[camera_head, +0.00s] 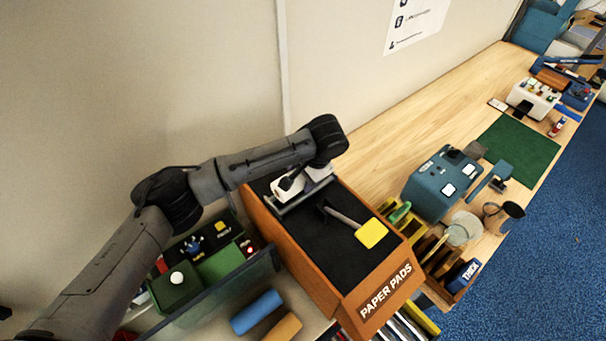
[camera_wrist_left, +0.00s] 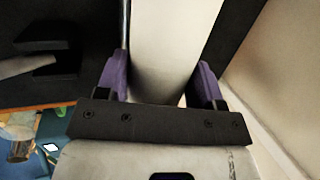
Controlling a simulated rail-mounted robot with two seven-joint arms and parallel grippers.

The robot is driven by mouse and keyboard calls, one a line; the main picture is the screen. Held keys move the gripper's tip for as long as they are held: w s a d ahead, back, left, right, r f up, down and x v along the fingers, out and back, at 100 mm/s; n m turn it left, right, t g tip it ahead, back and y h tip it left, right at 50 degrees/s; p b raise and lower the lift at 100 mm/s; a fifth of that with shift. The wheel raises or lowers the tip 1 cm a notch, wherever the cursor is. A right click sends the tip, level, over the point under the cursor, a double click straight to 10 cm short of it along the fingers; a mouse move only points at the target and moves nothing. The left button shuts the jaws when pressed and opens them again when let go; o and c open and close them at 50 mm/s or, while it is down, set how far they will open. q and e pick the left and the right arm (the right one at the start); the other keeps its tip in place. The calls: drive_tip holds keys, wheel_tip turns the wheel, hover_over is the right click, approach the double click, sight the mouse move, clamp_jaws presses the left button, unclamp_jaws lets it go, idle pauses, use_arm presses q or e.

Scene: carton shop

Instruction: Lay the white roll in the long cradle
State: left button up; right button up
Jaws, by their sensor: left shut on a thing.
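My left gripper (camera_head: 300,198) is over the far end of the black-topped wooden box marked PAPER PADS (camera_head: 322,297). In the left wrist view its purple fingers (camera_wrist_left: 165,88) stand on both sides of a long white roll (camera_wrist_left: 177,35) and are shut on it. The roll runs up out of that picture. In the head view I cannot make out the roll; the arm and hand seem to hide it. I cannot pick out the long cradle with certainty in either view. My right gripper is not in view.
A yellow-ended tool (camera_head: 370,232) lies on the box's black top. A blue roll (camera_head: 257,312) and an orange roll (camera_head: 283,328) lie at the front. A teal machine (camera_head: 440,182) and a green mat (camera_head: 518,150) are to the right. The bench (camera_head: 405,125) along the wall is mostly clear.

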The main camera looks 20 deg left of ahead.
use_arm(q)
drive_tip(key=shift+f, duration=0.55)
drive_tip(key=shift+f, duration=0.25)
drive_tip(key=shift+f+p, duration=0.35)
drive_tip(key=o, duration=1)
drive_tip(key=shift+o, duration=0.2)
